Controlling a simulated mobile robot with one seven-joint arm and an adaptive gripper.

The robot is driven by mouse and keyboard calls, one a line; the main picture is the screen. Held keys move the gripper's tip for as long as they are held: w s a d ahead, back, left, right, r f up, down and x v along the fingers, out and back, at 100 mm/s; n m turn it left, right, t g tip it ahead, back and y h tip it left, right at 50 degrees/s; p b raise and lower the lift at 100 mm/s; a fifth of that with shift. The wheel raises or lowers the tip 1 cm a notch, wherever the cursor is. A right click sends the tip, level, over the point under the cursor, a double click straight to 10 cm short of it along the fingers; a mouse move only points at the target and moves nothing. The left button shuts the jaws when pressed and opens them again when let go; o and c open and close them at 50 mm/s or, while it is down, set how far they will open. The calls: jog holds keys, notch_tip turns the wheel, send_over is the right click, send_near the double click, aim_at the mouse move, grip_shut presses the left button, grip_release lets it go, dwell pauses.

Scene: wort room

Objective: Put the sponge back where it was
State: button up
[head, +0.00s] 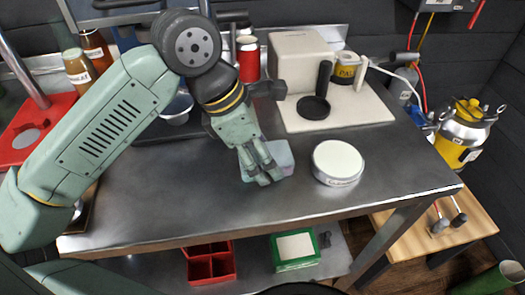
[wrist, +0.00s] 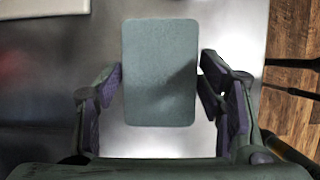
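The sponge (head: 283,156) is a pale blue-grey block on the steel table, partly hidden behind my fingers in the head view. In the wrist view the sponge (wrist: 160,70) is a grey-green rounded rectangle, framed by my two fingers. My gripper (head: 262,174) points down at the sponge. In the wrist view my gripper (wrist: 160,75) has its fingers wide apart, one close along each side of the sponge. I cannot tell whether they touch it or whether it is lifted off the table.
A round white-topped container (head: 338,162) stands just right of the sponge. A pale board (head: 355,110) behind holds a black round-based tool (head: 314,106). A metal bowl (head: 177,108) is at the back left. The table front (head: 200,215) is clear.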

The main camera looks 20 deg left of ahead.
jog(key=shift+o, duration=1)
jog(key=shift+r+p, duration=0.25)
jog(key=shift+p, duration=0.05)
jog(key=b+v, duration=0.1)
jog(key=v, duration=1.1)
jog(key=shift+b, duration=0.35)
